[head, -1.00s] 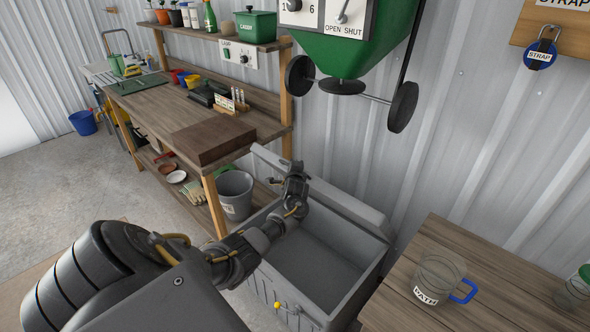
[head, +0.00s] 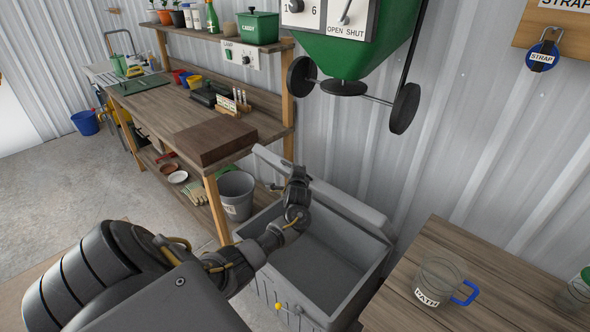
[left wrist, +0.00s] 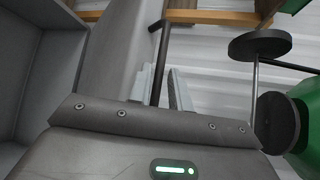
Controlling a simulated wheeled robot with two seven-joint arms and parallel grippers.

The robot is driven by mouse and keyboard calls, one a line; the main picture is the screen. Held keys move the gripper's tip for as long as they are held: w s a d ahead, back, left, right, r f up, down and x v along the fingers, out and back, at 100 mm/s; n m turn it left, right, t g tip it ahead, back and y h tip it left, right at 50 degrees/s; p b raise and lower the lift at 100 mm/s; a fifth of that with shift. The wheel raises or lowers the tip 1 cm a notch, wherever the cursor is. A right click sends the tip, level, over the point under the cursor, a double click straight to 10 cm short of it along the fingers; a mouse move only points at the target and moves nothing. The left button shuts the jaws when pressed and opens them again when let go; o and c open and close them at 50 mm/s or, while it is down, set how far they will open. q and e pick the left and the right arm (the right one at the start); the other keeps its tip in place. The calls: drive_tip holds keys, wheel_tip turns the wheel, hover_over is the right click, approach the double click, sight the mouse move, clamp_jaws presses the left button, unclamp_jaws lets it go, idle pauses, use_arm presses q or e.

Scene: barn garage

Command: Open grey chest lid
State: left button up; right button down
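The grey chest (head: 341,293) stands on the floor with its inside exposed and empty. Its grey lid (head: 345,205) is raised along the back edge, close to the metal wall. My left gripper (head: 298,171) is over the far side of the chest, next to the lid; whether it touches is unclear. The chest (left wrist: 48,82) and lid (left wrist: 115,52) fill the left of that view. My right gripper is out of view.
A wooden workbench (head: 150,103) with a grey bucket (head: 235,193) below stands left of the chest. A wooden table (head: 455,245) with a glass mug (head: 437,283) is at right. A green hopper (head: 350,50) with black wheels hangs above.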

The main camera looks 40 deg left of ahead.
use_arm(q)
drive_tip(key=v, duration=0.7)
idle(0.5)
